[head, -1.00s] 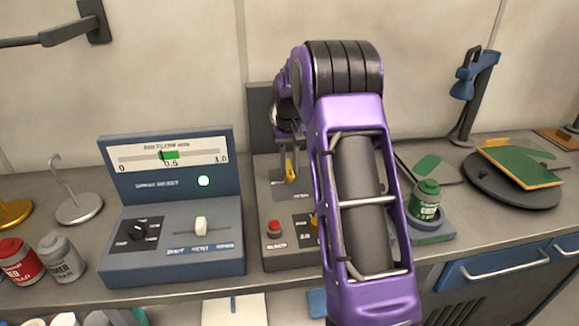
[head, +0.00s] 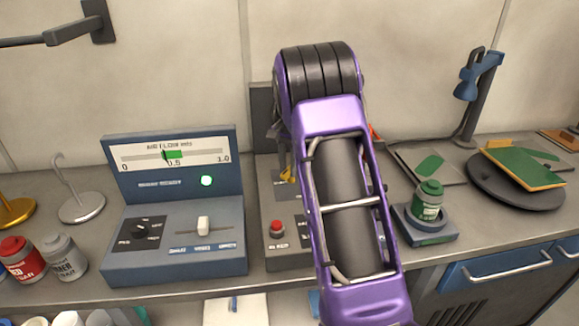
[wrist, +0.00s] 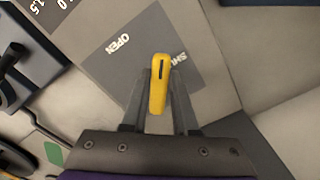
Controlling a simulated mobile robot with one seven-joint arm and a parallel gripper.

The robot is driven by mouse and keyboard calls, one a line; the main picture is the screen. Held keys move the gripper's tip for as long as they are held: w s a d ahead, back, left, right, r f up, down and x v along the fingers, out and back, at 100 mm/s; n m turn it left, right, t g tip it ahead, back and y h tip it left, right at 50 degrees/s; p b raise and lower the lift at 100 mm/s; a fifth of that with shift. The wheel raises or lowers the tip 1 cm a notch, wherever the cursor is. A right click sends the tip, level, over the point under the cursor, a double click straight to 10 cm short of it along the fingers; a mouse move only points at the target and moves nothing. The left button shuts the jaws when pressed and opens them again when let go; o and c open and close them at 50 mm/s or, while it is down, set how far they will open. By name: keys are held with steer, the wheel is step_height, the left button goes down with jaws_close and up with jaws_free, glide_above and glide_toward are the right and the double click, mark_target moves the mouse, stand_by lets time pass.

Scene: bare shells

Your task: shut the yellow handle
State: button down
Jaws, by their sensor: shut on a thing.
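The yellow handle (wrist: 158,85) sits between the fingers of my gripper (wrist: 160,72) in the wrist view, and the gripper is shut on it. The handle has a dark slot near its tip. It stands over a dark plate (wrist: 130,65) marked OPEN on the left and SHUT on the right; the handle's end partly covers the SHUT label. In the head view a small part of the handle (head: 288,175) shows just left of my purple forearm. The forearm hides most of the handle's panel box (head: 262,213).
A red button (head: 277,227) is on the same box. A blue-grey gauge console (head: 170,260) with a slider and a green lamp stands left of it. A green jar (head: 428,200) on a small base and a round dark turntable (head: 545,200) stand to the right.

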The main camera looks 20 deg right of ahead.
steer(key=m, duration=0.5)
steer(key=shift+w+a, duration=0.15)
steer(key=shift+w, duration=0.25)
steer(key=shift+w+m, duration=0.15)
steer(key=shift+m, duration=1.1)
steer(key=shift+w+m, duration=0.15)
steer(key=shift+m, duration=1.1)
steer(key=c, duration=0.7)
jaws_free()
step_height(320, 180, up, 18)
steer(key=shift+f, duration=0.25)
